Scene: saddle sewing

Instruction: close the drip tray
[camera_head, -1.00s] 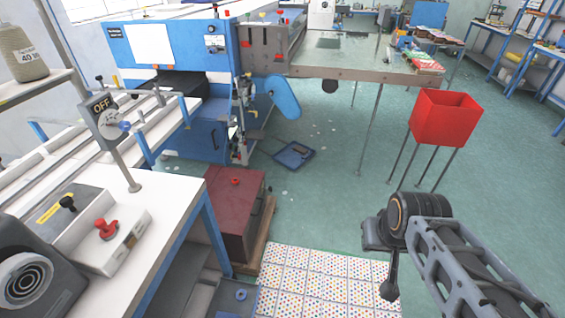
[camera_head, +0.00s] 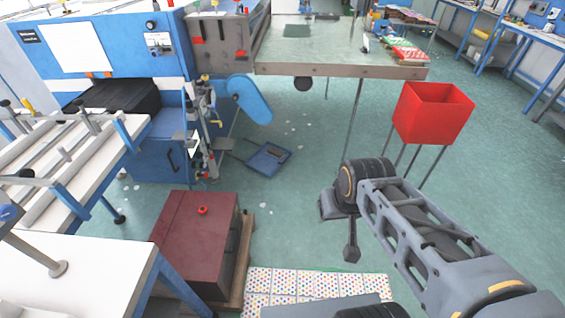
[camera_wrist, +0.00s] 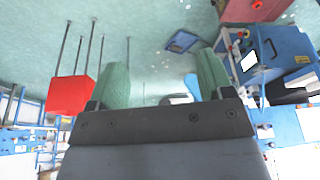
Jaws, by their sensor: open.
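No part in view is plainly marked as the drip tray. A flat blue tray-like piece (camera_head: 268,160) lies on the floor beside the blue machine (camera_head: 110,45); I cannot tell whether it is the drip tray. It also shows in the wrist view (camera_wrist: 182,41). My gripper (camera_wrist: 162,68) is open, with two green-padded fingers wide apart and nothing between them. In the head view my gripper (camera_head: 351,243) hangs in front of my wrist, right of the blue piece and apart from it.
A dark red box (camera_head: 195,238) with a red knob stands at centre left. A white bench (camera_head: 80,270) is at the lower left. A red bin (camera_head: 433,112) on thin legs stands at right. A spotted mat (camera_head: 318,284) lies in front.

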